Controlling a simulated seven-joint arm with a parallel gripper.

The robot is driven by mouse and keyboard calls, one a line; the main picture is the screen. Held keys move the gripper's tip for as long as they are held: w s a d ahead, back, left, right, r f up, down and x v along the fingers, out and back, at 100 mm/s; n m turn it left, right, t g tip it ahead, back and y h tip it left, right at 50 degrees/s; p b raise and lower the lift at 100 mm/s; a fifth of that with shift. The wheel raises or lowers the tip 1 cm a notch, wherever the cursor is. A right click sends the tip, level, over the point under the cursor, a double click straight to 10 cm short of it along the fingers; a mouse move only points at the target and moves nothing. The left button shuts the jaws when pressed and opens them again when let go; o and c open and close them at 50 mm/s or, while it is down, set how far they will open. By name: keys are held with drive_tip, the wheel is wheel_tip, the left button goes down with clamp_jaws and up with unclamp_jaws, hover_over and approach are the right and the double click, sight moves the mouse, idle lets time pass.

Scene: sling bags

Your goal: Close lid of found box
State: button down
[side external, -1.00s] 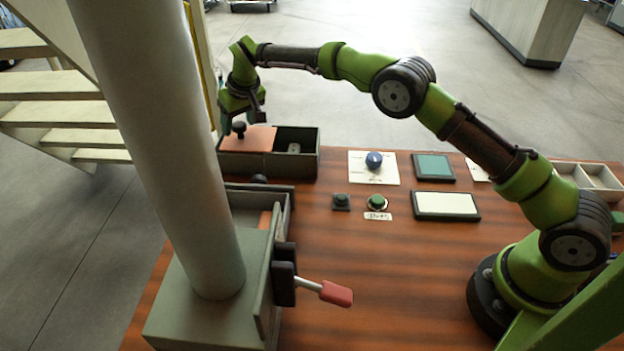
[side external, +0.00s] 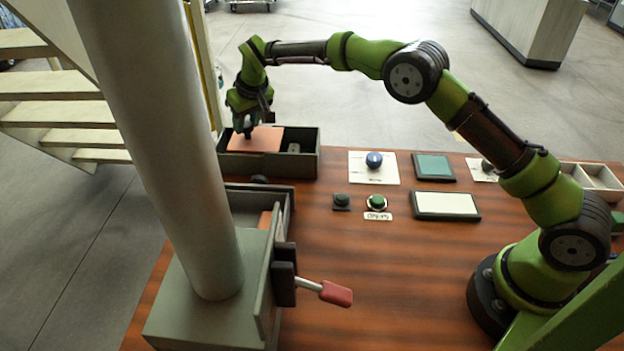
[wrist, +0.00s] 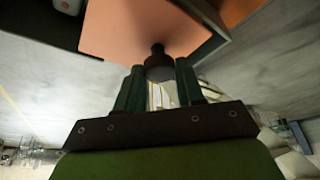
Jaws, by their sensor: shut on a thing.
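A dark green-grey box (side external: 306,165) stands at the far left of the table. An orange-brown lid (side external: 262,139) covers its left part, and the right part is open. In the wrist view the lid (wrist: 140,25) carries a dark round knob (wrist: 158,64). My gripper (side external: 247,131) is over the lid's left side, pointing down. In the wrist view its two fingers (wrist: 158,88) stand on either side of the knob, shut on it. In the side view the fingers hide most of the knob.
A small grey item (side external: 293,148) lies in the box's open part. A large grey post (side external: 165,140) and a machine with a red-handled lever (side external: 335,293) stand in front. A blue knob (side external: 374,160) and green buttons (side external: 377,202) are to the right.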

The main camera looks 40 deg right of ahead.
hover_over(280, 136)
drive_tip(key=s, duration=0.2)
drive_tip(key=shift+s+d, duration=0.1)
drive_tip(key=shift+s, duration=0.1)
drive_tip(key=c, duration=0.7)
unclamp_jaws()
drive_tip(key=v, duration=1.7)
